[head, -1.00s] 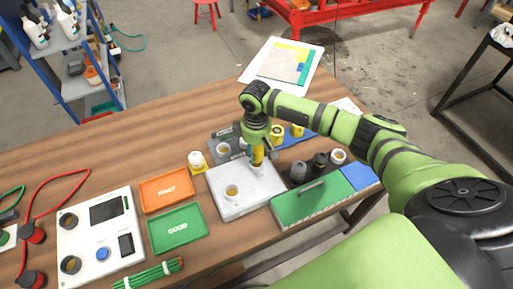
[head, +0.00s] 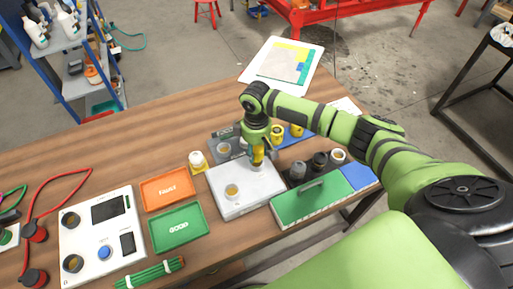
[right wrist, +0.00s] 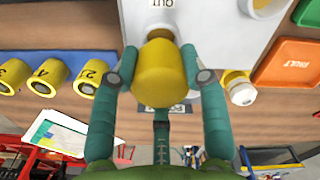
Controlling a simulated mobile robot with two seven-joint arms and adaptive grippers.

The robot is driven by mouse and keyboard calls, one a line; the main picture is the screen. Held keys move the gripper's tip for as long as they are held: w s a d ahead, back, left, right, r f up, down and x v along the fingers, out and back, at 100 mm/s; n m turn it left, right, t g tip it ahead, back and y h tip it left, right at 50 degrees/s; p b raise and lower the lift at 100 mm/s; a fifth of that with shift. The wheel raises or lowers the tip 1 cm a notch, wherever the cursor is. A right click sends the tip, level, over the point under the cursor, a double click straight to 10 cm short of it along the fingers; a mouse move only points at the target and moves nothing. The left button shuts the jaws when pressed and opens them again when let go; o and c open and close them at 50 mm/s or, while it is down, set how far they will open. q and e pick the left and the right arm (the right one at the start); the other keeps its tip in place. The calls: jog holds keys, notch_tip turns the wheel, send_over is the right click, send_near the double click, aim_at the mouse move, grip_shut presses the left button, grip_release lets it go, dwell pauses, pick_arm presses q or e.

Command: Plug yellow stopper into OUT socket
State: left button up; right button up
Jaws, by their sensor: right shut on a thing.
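The yellow stopper (right wrist: 163,78) is between the fingers of my right gripper (right wrist: 162,76) in the right wrist view. In the head view the right gripper (head: 257,160) points down at the far right part of the white block (head: 243,205), with a bit of yellow showing between its fingers. The OUT label (right wrist: 161,3) and the rim of the OUT socket (right wrist: 160,32) show right at the stopper's end. The stopper covers most of that socket, so I cannot tell how deep it sits. My left gripper is not in view.
Other yellow stoppers (right wrist: 48,75) stand on a blue strip beside the block. A green case (head: 310,203) lies right of the block; orange (head: 167,190) and green (head: 178,228) trays lie left. Another socket (head: 232,191) on the block's near side is uncovered.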

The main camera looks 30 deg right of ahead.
jog(key=shift+f+b, duration=0.8)
jog(key=shift+f, duration=1)
dwell(0.4)
jog(key=o, duration=1.3)
jog(key=shift+o, duration=0.2)
jog(key=shift+r, duration=0.1)
notch_tip(320, 180, up, 12)
jog(key=shift+f, duration=0.1)
